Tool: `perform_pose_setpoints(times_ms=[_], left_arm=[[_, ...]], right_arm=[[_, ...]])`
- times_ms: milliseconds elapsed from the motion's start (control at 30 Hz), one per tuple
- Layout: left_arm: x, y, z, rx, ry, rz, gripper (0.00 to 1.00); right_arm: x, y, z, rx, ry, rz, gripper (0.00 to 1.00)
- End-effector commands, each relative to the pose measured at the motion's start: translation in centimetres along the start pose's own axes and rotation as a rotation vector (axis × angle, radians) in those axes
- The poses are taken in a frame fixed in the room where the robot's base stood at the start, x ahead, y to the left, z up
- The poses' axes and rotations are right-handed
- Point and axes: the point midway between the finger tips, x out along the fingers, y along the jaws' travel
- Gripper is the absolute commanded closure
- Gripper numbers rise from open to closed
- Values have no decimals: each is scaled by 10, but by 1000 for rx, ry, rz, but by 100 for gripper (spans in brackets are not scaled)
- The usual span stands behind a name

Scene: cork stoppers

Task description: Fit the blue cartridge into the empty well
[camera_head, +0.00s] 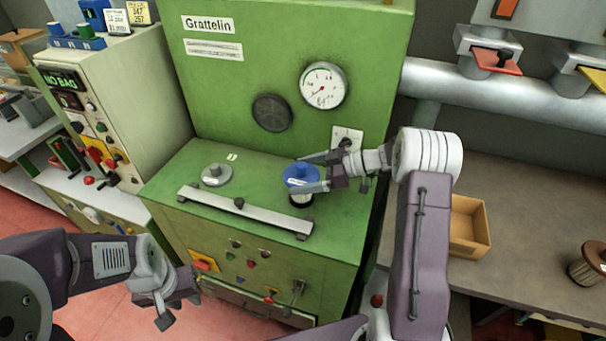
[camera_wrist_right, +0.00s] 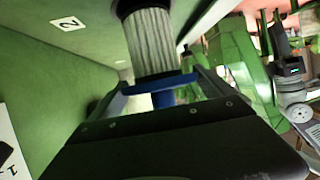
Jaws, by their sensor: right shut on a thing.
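The blue cartridge (camera_head: 301,172) has a blue cap, a pale pleated body and a dark lower end. My right gripper (camera_head: 308,175) is shut on its cap and holds it upright at the right of the green machine's top. In the right wrist view, the pleated body (camera_wrist_right: 152,42) extends beyond the gripper fingers (camera_wrist_right: 165,88) to a black end at the top edge. The well opening is not clearly visible; whether the dark end touches the deck cannot be told. My left gripper (camera_head: 182,306) is open and empty, low in front of the machine.
A round grey knobbed cover (camera_head: 215,174) sits on the deck at left. A grey bar (camera_head: 244,210) runs along the front. The green back panel (camera_head: 290,50) with a gauge (camera_head: 323,85) rises behind. A wooden tray (camera_head: 468,226) lies on the right bench.

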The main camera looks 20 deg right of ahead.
Motion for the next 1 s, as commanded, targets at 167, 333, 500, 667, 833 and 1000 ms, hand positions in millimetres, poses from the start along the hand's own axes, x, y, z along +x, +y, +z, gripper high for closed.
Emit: perform_pose_setpoints(times_ms=[167,333,500,667,833,1000], left_arm=[[2,0,0,0,0,0,71],[6,0,1,0,0,0,71],[11,0,1,0,0,0,71],[14,0,2,0,0,0,71],[14,0,1,0,0,0,71],[14,0,1,0,0,0,71]], right_arm=[[0,0,0,-1,1,0,63],[0,0,1,-1,1,1,63],[0,0,1,-2,0,1,63],[0,0,1,-2,0,1,63],[-1,0,0,-1,0,0,63],[-1,0,-1,-1,1,0,63]])
